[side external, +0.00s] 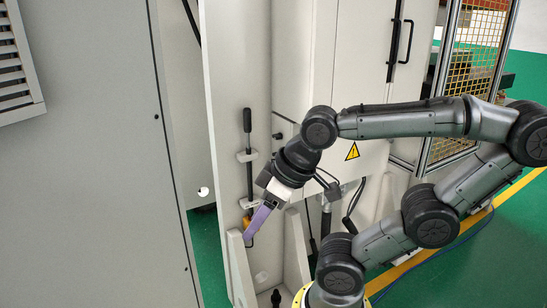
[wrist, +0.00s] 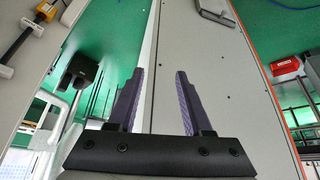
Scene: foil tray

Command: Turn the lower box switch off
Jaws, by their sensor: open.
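My gripper (side external: 258,222) points down and left in the side view, in front of the pale cabinet (side external: 233,60). Its two purple fingers are apart and nothing shows between them in the wrist view (wrist: 160,78). A long black-handled lever (side external: 247,122) stands upright on the cabinet, up and left of my gripper, in pale brackets. A yellow-orange part (side external: 247,221) shows at its lower end, beside my fingers; I cannot tell if they touch. A small black knob (side external: 275,298) stands low in the picture. I cannot tell which part is the lower box switch.
A large grey panel (side external: 85,160) fills the left side. A cabinet door with a black handle (side external: 405,40) and a yellow warning sign (side external: 352,152) are behind my arm. A yellow mesh guard (side external: 480,40) stands at right.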

